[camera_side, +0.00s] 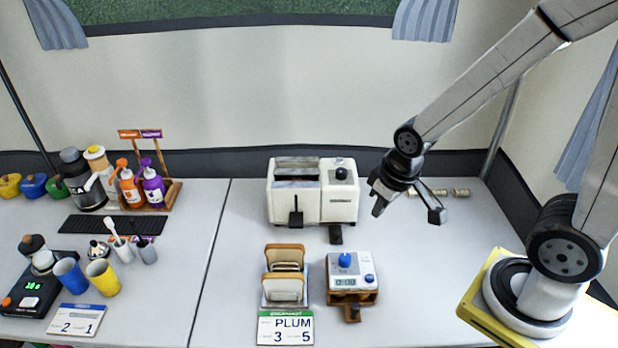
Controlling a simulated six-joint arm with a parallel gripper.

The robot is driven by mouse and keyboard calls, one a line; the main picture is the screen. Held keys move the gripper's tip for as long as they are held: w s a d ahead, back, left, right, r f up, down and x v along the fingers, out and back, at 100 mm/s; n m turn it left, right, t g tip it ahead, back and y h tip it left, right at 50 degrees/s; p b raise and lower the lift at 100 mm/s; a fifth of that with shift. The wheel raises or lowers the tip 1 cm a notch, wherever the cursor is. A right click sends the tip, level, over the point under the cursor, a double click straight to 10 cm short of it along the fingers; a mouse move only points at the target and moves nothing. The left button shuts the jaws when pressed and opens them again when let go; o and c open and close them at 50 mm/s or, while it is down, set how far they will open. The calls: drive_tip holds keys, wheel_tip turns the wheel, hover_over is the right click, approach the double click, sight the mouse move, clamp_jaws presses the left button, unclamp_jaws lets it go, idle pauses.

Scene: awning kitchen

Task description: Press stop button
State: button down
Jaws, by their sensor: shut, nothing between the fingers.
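A small white timer box (352,272) with a blue knob, a small display and small blue buttons stands on a brown wooden stand, right of the centre front. The lettering on its buttons is too small to read, so I cannot tell which is the stop button. A cream toaster (340,200) with a dark knob on its top and a black lever in front stands behind it.
A toast rack (284,276) with bread stands left of the timer, behind a PLUM card (285,327). Bottles, blue and yellow cups (103,278) and a black scale (32,290) fill the left table. Small cans (460,192) lie behind my gripper. The table right of the timer is clear.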

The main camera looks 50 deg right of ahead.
drive_tip(key=n+t, duration=0.7)
drive_tip(key=n, duration=0.1)
hover_over(342, 161)
drive_tip(key=shift+w, duration=0.1)
drive_tip(key=shift+f, duration=0.25)
drive_tip(key=shift+f, duration=4.2)
